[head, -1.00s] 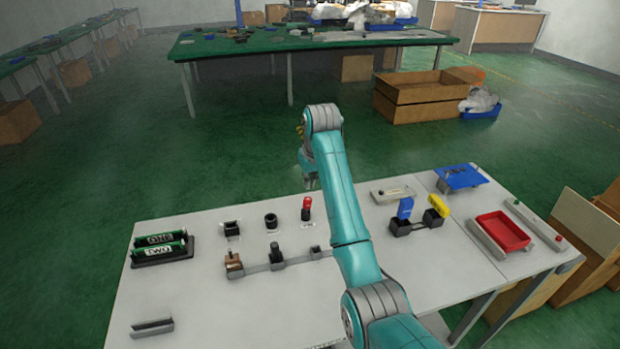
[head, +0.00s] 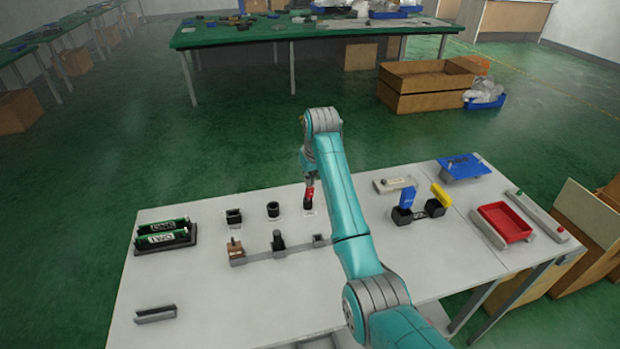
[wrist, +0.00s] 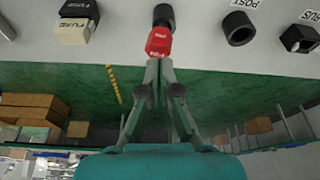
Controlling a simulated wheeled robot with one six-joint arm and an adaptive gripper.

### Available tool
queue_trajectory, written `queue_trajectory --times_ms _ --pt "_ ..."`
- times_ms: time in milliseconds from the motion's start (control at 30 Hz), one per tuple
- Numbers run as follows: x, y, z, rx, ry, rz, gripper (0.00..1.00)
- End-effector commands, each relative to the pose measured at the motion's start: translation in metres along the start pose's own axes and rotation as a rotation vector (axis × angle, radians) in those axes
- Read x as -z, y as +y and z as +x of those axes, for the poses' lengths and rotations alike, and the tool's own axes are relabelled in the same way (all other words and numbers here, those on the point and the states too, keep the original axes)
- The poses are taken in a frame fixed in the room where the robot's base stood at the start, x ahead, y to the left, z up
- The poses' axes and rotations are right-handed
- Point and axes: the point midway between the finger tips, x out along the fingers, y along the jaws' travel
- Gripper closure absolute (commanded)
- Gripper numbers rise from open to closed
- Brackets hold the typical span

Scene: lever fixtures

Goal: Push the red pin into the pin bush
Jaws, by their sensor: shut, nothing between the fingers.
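The red pin (head: 310,192) stands on the table at the back edge, its red head above a black bush (head: 307,205). In the wrist view the red head (wrist: 159,42) is at top centre, with the black bush (wrist: 163,14) beyond it. My gripper (head: 309,180) is directly above the pin, partly hidden by my arm in the head view. In the wrist view my gripper (wrist: 158,64) has its fingertips together and empty, right at the red head. I cannot tell whether they touch it. How deep the pin sits is hard to see.
A black ring post (head: 273,210) and a black square socket (head: 233,216) stand left of the pin. Blue and yellow levers (head: 439,195) and a red tray (head: 502,222) are to the right. The table front (head: 220,300) is mostly clear.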

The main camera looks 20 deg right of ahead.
Motion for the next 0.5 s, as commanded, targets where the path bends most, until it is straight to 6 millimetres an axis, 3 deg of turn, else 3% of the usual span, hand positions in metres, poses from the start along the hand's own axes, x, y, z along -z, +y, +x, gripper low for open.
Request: queue_trajectory --times_ms 500 --pt "-0.0030 0.0000 0.0086 0.000 -0.001 0.000 1.00"
